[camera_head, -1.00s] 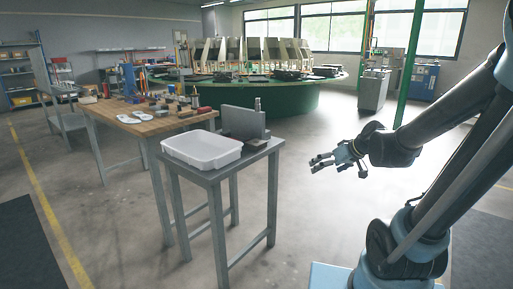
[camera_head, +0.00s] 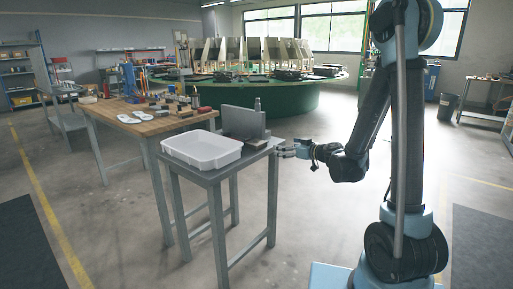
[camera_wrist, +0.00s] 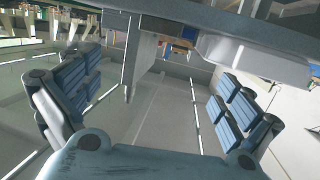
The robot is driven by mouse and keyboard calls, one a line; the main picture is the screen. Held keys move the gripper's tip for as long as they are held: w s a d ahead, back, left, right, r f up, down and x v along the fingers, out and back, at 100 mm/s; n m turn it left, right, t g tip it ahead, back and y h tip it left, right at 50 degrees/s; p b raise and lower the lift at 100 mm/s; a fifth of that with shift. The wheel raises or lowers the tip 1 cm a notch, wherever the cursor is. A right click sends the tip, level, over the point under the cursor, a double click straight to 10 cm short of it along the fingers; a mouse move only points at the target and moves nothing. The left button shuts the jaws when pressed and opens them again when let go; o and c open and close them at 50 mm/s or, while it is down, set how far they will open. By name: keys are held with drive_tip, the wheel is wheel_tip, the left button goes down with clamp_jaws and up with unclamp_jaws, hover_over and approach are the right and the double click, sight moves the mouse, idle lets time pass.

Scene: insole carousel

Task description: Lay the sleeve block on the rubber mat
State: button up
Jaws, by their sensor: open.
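My gripper (camera_head: 282,150) is open and empty, at the right edge of the small grey table (camera_head: 205,177), close to it. I cannot identify the sleeve block for certain; a small brown and dark item (camera_head: 250,143) lies at the right end of the table, by an upright grey plate (camera_head: 240,121). No rubber mat can be made out for certain; a dark mat (camera_head: 30,240) lies on the floor at left.
A white tray (camera_head: 201,165) fills the left part of the small table; it also shows in the wrist view (camera_wrist: 250,55). A wooden workbench (camera_head: 128,106) with tools stands behind it. A green round carousel (camera_head: 265,97) is at the back.

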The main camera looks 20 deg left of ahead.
sight(260, 142)
drive_tip(key=x, duration=1.8)
drive_tip(key=shift+w+a+r, duration=0.1)
drive_tip(key=shift+w+r, duration=0.05)
drive_tip(key=shift+r, duration=0.05)
drive_tip(key=c, duration=2.2)
drive_tip(key=shift+w, duration=0.1)
wheel_tip(260, 142, up, 28)
drive_tip(key=shift+r, duration=0.1)
